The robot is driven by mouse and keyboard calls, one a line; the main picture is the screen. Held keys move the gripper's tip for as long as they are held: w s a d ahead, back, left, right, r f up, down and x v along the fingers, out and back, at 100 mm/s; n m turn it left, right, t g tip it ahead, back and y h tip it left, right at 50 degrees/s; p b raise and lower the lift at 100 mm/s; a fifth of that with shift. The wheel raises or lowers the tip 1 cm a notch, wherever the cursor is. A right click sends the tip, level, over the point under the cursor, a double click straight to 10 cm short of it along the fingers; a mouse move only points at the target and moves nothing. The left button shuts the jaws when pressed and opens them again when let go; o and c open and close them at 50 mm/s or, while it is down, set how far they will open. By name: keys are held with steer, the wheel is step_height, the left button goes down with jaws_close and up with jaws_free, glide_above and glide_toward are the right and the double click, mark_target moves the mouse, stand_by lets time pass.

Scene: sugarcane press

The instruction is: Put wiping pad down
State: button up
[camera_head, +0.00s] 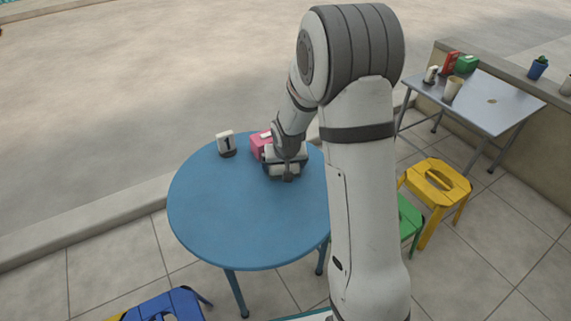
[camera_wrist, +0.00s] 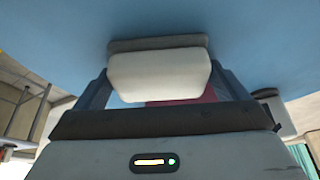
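The wiping pad (camera_wrist: 158,76), a white block with a grey base, sits between the two fingers of my gripper (camera_wrist: 160,90) in the wrist view. The fingers meet its left and right sides. The grey base lies against or very close to the blue table top (camera_wrist: 40,35); I cannot tell if they touch. In the head view my gripper (camera_head: 287,170) is low over the back right part of the round blue table (camera_head: 235,215). The gripper and arm mostly hide the pad there.
A pink box (camera_head: 260,146) with a white top stands just behind my gripper. The table's left and front are clear. A yellow stool (camera_head: 436,184), green stool (camera_head: 408,218) and grey table (camera_head: 487,104) are to the right.

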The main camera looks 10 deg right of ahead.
steer(key=shift+o, duration=0.6)
steer(key=shift+r, duration=0.1)
steer(key=shift+r+p, duration=0.3)
steer(key=p+v, duration=0.5)
steer(key=v, duration=0.6)
steer(key=s+r+g, duration=0.1)
steer(key=s+r, duration=0.2)
steer(key=s, duration=0.5)
steer(key=s+d+r+g, duration=0.1)
steer(key=s+r, duration=0.2)
steer(key=s, duration=0.5)
steer(key=s+r+g, duration=0.1)
steer(key=s+r, duration=0.2)
steer(key=s, duration=0.5)
steer(key=shift+d+n, duration=0.2)
steer(key=shift+n, duration=0.2)
steer(key=shift+w+r, duration=0.1)
